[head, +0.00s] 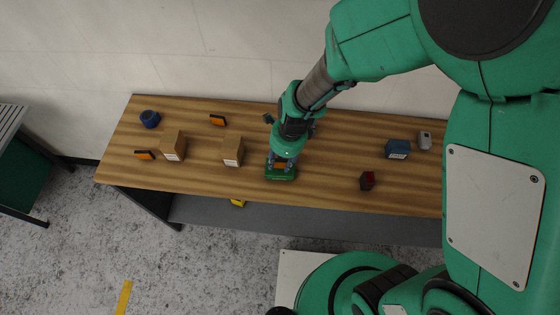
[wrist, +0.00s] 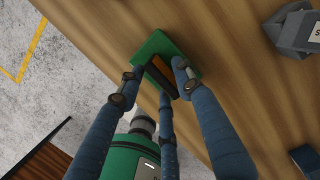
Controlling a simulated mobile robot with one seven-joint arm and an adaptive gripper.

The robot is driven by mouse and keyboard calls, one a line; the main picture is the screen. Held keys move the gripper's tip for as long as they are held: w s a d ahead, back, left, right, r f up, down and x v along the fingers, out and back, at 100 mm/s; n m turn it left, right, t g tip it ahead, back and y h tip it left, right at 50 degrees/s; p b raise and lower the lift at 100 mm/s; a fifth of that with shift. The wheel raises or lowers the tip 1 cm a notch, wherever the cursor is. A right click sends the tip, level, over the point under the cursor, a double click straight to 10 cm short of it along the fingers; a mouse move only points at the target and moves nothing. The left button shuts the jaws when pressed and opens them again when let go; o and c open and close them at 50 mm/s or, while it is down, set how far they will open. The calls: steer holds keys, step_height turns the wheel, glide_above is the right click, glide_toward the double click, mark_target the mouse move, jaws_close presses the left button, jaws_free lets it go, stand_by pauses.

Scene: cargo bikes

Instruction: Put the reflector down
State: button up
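The reflector (wrist: 160,76), an orange piece with a black edge, is between the fingers of my gripper (wrist: 160,82) in the wrist view. The fingers appear closed on it. A green box (wrist: 158,45) lies directly beneath it. In the head view, my gripper (head: 282,160) points down at the front middle of the wooden table (head: 325,185), with the reflector (head: 281,166) small and partly hidden over the green box (head: 280,174). I cannot tell whether the reflector touches the box.
Two cardboard boxes (head: 232,152), two other orange-and-black pieces (head: 217,119) and a blue round item (head: 150,119) are left of my gripper. A dark red item (head: 367,180), a blue-grey box (head: 397,149) and a grey item (head: 424,140) are right. Bare tabletop lies between.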

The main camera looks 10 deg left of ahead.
mark_target(286, 162)
step_height(286, 162, up, 12)
steer(key=d+p, duration=0.1)
steer(key=p, duration=0.1)
steer(key=shift+d+f, duration=0.2)
steer(key=shift+d, duration=0.15)
stand_by(0.5)
steer(key=s+d+r+n+t, duration=0.1)
steer(key=d+r+n+t, duration=0.2)
steer(key=d+r+n, duration=0.9)
steer(key=s+d+r+n+t, duration=0.1)
steer(key=s+d+r+n, duration=0.2)
steer(key=s+d+r, duration=0.2)
steer(key=s+d+r+n+t+h, duration=0.1)
steer(key=s+d+r+n, duration=0.2)
steer(key=d+r, duration=0.4)
step_height(286, 162, up, 3)
steer(key=shift+s+r+t+h, duration=0.15)
steer(key=shift+s+t+h, duration=0.15)
steer(key=shift+s, duration=0.55)
steer(key=shift+d, duration=0.1)
